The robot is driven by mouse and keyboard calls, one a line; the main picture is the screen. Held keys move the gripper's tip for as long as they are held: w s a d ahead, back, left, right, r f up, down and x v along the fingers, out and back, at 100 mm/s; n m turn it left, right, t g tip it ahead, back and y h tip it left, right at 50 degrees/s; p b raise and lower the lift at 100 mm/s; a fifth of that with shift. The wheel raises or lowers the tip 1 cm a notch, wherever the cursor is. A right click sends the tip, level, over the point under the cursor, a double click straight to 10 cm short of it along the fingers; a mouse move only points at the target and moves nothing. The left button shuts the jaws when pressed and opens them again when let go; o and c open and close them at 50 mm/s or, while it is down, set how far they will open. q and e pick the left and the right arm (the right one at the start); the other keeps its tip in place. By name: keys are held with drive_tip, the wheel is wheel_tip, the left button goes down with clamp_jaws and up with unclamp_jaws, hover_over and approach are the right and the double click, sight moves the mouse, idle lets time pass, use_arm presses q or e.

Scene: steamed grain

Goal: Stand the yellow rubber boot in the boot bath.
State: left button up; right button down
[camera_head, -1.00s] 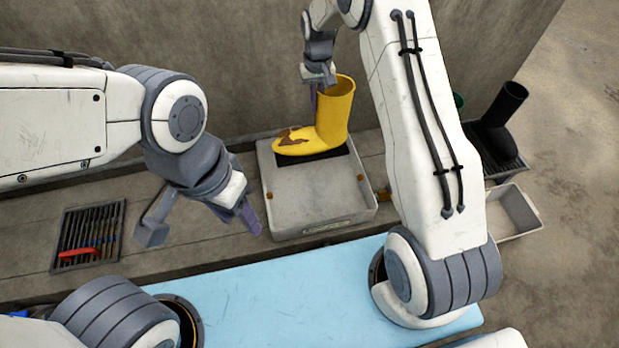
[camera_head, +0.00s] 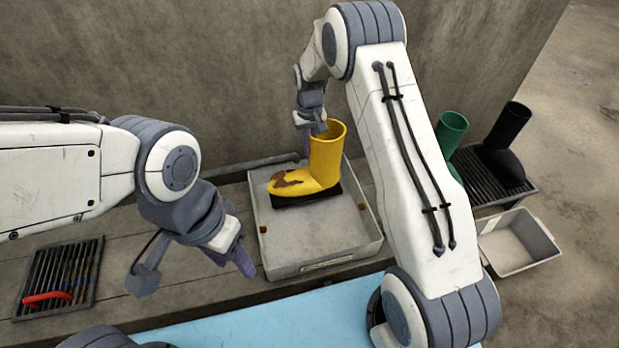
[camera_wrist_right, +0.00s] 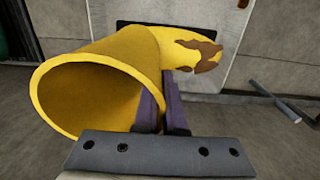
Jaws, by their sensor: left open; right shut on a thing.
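The yellow rubber boot (camera_head: 325,160), with brown dirt patches near its toe, stands upright in or just above the shallow grey tray (camera_head: 320,235), which looks like the boot bath. A black mat (camera_head: 318,196) lies under its sole; I cannot tell whether they touch. My right gripper (camera_head: 314,130) is shut on the boot's shaft near the rim. In the right wrist view the purple fingers (camera_wrist_right: 162,110) are at the shaft of the boot (camera_wrist_right: 100,85), its opening facing the camera. My left gripper (camera_head: 194,268) is open and empty, left of the tray.
A green boot (camera_head: 450,132) and a black boot (camera_head: 508,135) stand at the right, by a slatted rack (camera_head: 490,190). A pale bin (camera_head: 515,245) sits in front. A grate with a red-handled item (camera_head: 48,297) lies at the left. A concrete wall is behind.

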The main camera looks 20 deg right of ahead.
sight(310, 162)
wheel_tip(310, 162, down, 6)
drive_tip(key=shift+f+b, duration=0.25)
drive_tip(key=shift+b, duration=0.95)
drive_tip(key=c, duration=1.4)
unclamp_jaws()
drive_tip(key=shift+f, duration=0.2)
drive_tip(key=o, duration=0.4)
drive_tip(key=shift+r, duration=0.15)
